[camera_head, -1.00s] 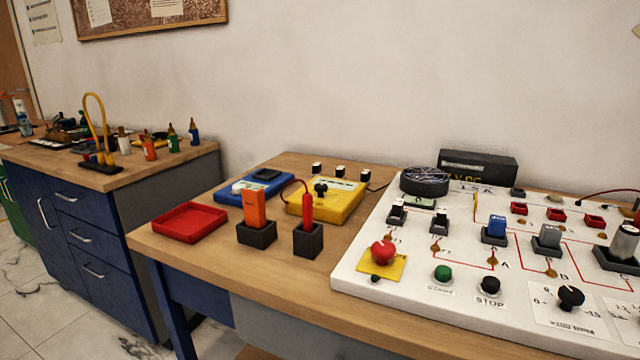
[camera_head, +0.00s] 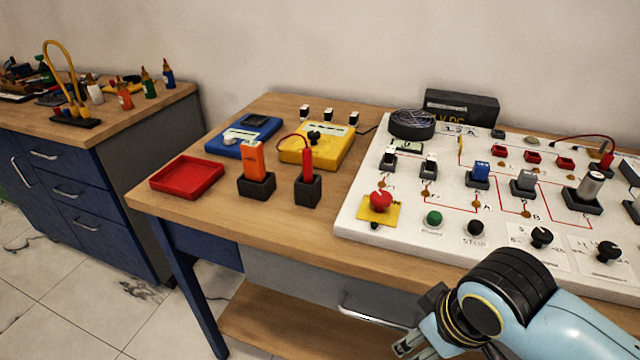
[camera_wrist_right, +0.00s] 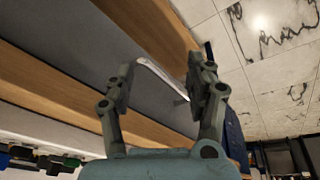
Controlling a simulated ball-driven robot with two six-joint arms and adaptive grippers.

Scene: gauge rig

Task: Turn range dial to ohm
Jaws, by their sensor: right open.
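A yellow meter (camera_head: 323,153) with a black dial (camera_head: 314,137) lies on the bench, left of the white board. A blue meter (camera_head: 245,135) with a light knob (camera_head: 229,137) lies to its left. The markings on both are too small to read, so I cannot tell which dial has the ohm setting. My right gripper (camera_wrist_right: 163,82) is open and empty in the right wrist view, facing the bench front and floor. In the head view my right arm comes in at the bottom right, well short of both meters. My left gripper is not in view.
An orange tool (camera_head: 253,161) and a red probe (camera_head: 307,158) stand in black holders in front of the meters. A red tray (camera_head: 188,177) lies left. The white board (camera_head: 395,235) with switches and knobs fills the right. A drawer handle (camera_head: 372,318) juts out below the bench edge.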

